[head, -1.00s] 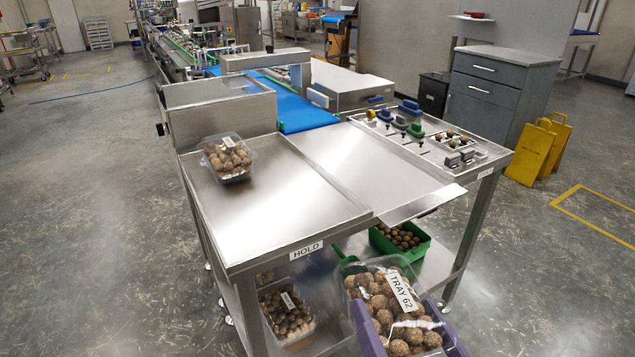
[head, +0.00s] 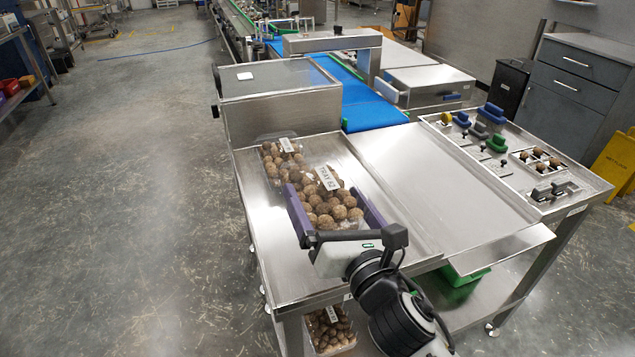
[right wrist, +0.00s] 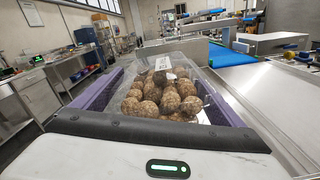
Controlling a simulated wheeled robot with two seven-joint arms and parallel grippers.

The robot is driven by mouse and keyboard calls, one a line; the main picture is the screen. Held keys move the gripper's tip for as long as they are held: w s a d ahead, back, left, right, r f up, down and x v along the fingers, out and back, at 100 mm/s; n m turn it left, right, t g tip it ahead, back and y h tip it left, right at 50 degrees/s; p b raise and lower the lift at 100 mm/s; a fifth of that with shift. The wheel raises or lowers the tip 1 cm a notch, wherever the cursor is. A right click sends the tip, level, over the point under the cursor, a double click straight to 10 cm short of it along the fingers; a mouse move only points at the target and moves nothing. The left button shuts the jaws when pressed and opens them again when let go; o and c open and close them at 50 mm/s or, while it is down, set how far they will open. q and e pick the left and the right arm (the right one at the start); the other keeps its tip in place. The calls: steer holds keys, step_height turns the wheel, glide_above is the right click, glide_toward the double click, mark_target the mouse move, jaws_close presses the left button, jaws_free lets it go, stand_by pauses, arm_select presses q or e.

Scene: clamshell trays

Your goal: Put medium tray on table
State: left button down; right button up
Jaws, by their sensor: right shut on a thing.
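A clear clamshell tray of brown balls (head: 343,212), labelled TRAY 62, is held between the purple fingers of my right gripper (head: 335,208). It is over the left part of the steel table (head: 407,236), close in front of another clear tray (head: 270,152) of balls at the table's back left. I cannot tell whether the held tray touches the table or the other tray. In the right wrist view the held tray (right wrist: 165,92) sits between both purple fingers (right wrist: 168,105). My left gripper is not in view.
A steel housing (head: 282,92) stands behind the trays, beside a blue conveyor belt (head: 365,105). The right panel holds coloured blocks (head: 492,113) and small compartments. Another tray of balls (head: 328,330) is on the lower shelf, near a green bin (head: 467,277). The table's middle is bare.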

steer(key=shift+w+f, duration=0.25)
steer(key=shift+f, duration=0.15)
steer(key=f, duration=0.1)
steer(key=f+b, duration=0.1)
steer(key=f, duration=0.2)
steer(key=shift+s+f+b, duration=0.3)
steer(key=shift+f+b, duration=0.05)
steer(key=shift+b, duration=0.05)
step_height(320, 180, down, 4)
steer(key=shift+r+b, duration=0.1)
steer(key=shift+b, duration=0.55)
steer(key=o, duration=1.1)
steer(key=shift+f, duration=0.35)
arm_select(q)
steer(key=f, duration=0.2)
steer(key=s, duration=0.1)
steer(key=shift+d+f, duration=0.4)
arm_select(e)
steer(key=shift+o, duration=0.6)
steer(key=shift+r, duration=0.1)
